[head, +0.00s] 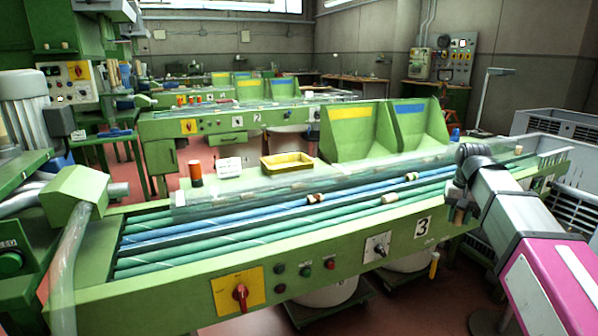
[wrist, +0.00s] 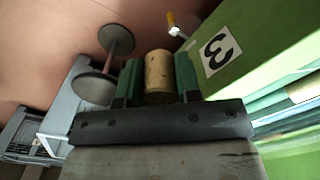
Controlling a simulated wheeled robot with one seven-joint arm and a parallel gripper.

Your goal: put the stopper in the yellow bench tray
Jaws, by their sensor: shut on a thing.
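A tan cork stopper (wrist: 158,72) sits between the two green fingers of my gripper (wrist: 158,82) in the wrist view. The fingers are shut on its sides, and its far end sticks out a little past them. In the head view my gripper (head: 459,212) points down at the right end of the green machine, near its front edge. The stopper in it is hard to make out there. The yellow bench tray (head: 287,163) stands behind the rollers, left of the middle, well away to the left of my gripper. Its inside looks empty.
Other stoppers lie on the blue and green rollers (head: 260,216), one pale one (head: 390,198) near the front. A clear cover (head: 240,197) runs along the rollers' back. Two green hoppers (head: 352,135) stand right of the tray. An orange-black lamp (head: 195,173) and white card (head: 229,167) stand left.

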